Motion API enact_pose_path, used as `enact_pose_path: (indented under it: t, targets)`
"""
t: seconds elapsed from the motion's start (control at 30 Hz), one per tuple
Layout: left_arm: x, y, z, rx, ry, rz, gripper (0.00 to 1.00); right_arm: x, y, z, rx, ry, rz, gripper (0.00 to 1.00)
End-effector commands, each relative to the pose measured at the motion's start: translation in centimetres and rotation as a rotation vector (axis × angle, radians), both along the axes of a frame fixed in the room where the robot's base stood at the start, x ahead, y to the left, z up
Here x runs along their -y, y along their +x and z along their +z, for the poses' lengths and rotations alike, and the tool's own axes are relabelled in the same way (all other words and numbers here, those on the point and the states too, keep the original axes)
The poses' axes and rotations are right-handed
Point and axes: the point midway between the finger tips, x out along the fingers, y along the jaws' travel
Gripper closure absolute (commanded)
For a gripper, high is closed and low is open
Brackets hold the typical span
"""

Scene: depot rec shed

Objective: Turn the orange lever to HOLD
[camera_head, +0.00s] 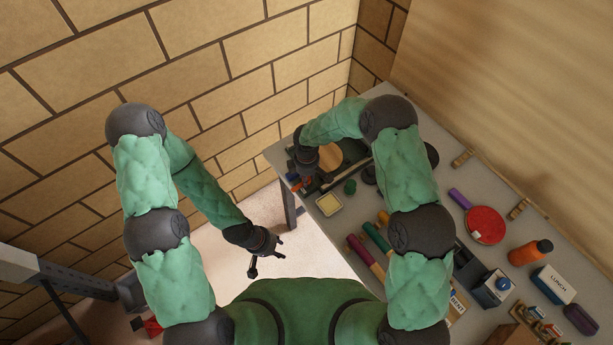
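A small orange part (301,184), which looks like the lever, shows at the far left end of the grey table. It is mostly hidden by my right gripper (300,180), whose dark fingers are right at it. I cannot tell whether they touch or grip it. No HOLD marking can be read from here. My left gripper (267,263) hangs over the pale floor, left of the table, with its fingers spread and nothing between them.
The grey table (389,240) runs to the lower right. Near the lever are a yellowish square dish (329,204) and a dark green knob-like thing (350,187). A brick wall is behind.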

Motion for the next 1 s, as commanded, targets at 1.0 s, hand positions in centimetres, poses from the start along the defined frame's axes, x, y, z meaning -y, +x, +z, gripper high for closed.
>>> enact_pose_path:
  t: [1.0]
  targets:
    - [0.0, 0.0, -6.6, 0.0, 0.0, 0.0, 0.6, 0.0, 0.0, -0.5, 0.002, 0.002, -0.46, 1.0]
